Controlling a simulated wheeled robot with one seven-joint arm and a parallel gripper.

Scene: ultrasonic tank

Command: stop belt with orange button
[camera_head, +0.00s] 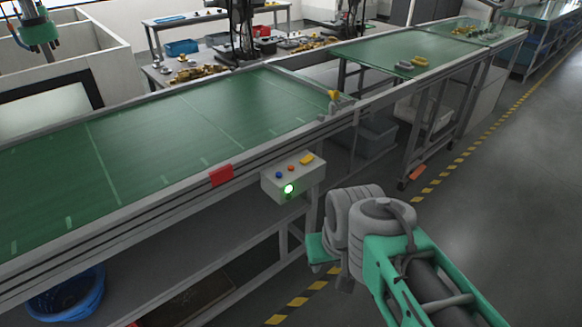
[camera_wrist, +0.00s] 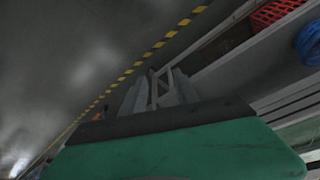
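A pale control box (camera_head: 270,187) is fixed to the near side of the green conveyor belt (camera_head: 150,125). It carries an orange-red button (camera_head: 291,168), a blue button (camera_head: 278,175), a yellow-orange control (camera_head: 306,160) and a brightly lit green button (camera_head: 289,188). My arm reaches in from the lower right in the head view, its wrist right of and below the box, apart from it. In the wrist view my gripper (camera_wrist: 155,95) shows as two grey fingers with a gap between them, empty, beyond a green housing. The box is not seen there.
A red block (camera_head: 221,175) sits on the belt's side rail, left of the box. A blue basket (camera_head: 68,294) is under the belt. More green work surfaces stand at the back right. The grey floor right of the yellow-black line (camera_head: 440,180) is clear.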

